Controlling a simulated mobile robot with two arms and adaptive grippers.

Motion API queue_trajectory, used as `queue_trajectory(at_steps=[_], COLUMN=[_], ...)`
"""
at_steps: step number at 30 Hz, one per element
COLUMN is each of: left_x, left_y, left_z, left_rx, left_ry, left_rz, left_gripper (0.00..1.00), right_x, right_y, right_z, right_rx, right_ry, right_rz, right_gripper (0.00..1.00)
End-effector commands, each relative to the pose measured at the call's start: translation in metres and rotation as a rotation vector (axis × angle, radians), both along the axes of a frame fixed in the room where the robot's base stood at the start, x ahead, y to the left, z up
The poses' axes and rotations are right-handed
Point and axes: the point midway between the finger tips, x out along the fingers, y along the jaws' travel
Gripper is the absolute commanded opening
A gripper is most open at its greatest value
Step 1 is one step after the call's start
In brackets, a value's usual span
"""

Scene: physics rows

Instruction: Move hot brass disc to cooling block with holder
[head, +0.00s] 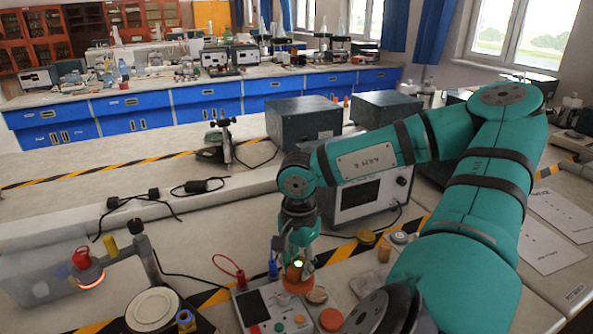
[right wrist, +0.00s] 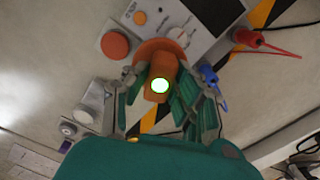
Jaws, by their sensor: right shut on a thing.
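My right gripper (head: 297,262) is shut around an orange-brown knobbed piece (right wrist: 164,68) with a wide round flange. A bright green-white spot shows on its top. The flange also shows below the fingers in the head view (head: 297,284), near the panel box; I cannot tell whether it touches anything. This piece looks like the holder. A red-topped piece (head: 87,261) at the far left has a glowing orange rim (head: 91,283), perhaps the hot disc. A pale round plate (head: 152,307) lies on a dark base nearby; I cannot tell which thing is the cooling block. My left gripper is out of view.
The panel box (head: 252,312) with red and blue leads stands below my right gripper. An orange disc (head: 331,319) and a copper disc (head: 317,295) lie beside it. A grey instrument (head: 362,198) stands behind my arm. A translucent box (head: 40,286) is at left.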

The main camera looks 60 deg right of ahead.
Motion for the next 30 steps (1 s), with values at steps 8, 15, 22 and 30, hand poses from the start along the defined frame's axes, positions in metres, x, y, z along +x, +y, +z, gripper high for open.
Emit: queue_trajectory(at_steps=[8,15,22,30], left_x=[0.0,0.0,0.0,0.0], left_y=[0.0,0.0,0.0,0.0], left_z=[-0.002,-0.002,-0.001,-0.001], left_rx=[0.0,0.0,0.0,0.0], left_ry=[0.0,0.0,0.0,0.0], left_rz=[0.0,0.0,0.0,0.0], left_gripper=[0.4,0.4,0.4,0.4], right_x=[-0.014,-0.03,-0.042,-0.044], right_y=[-0.014,-0.029,-0.04,-0.041], right_z=[0.001,0.001,0.001,0.001], right_rx=[-0.004,-0.003,-0.001,-0.001], right_ry=[-0.002,-0.001,-0.001,-0.002], right_rz=[-0.003,-0.004,-0.002,0.0], right_gripper=[0.0,0.0,0.0,0.0])
